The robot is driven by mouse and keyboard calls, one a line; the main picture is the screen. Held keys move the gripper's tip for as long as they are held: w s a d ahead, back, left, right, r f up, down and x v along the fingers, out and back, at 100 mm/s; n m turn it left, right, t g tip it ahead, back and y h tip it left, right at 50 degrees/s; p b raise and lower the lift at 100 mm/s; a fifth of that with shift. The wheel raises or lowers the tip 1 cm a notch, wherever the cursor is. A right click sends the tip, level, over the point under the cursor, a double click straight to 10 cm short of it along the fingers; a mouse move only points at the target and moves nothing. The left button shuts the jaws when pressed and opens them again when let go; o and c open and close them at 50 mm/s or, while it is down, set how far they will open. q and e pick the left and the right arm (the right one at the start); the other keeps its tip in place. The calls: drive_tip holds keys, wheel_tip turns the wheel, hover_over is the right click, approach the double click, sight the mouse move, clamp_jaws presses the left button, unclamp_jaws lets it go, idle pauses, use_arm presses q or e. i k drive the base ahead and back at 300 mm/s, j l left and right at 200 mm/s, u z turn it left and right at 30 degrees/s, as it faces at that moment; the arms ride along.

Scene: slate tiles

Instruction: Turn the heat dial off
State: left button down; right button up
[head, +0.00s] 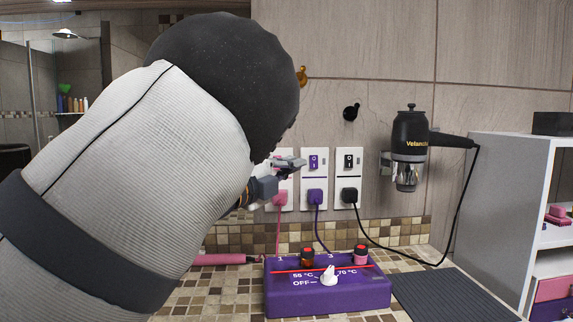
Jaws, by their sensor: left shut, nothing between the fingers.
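The heat dial (329,276) is a white knob on the front of a purple box (328,301) on the tiled counter. Its face is marked OFF, 50 °C and 70 °C. The knob's narrow end seems to stand roughly upward between the two temperature marks; its exact setting is too small to tell. My left gripper (290,163) is shut and empty, up by the pink-switched wall outlet, above and behind the box and apart from the dial. My left arm hides part of the gripper and much of the left side. My right gripper is not in view.
Three wall outlets with pink, purple (315,179) and black (348,178) plugs stand behind the box. A black hair dryer (410,140) hangs at right, its cord crossing the counter. A dark ribbed mat (450,294) and a grey shelf (497,200) lie right of the box.

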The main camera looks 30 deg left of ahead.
sight(328, 278)
drive_tip(key=k+l, duration=1.15)
drive_tip(key=k, duration=0.15)
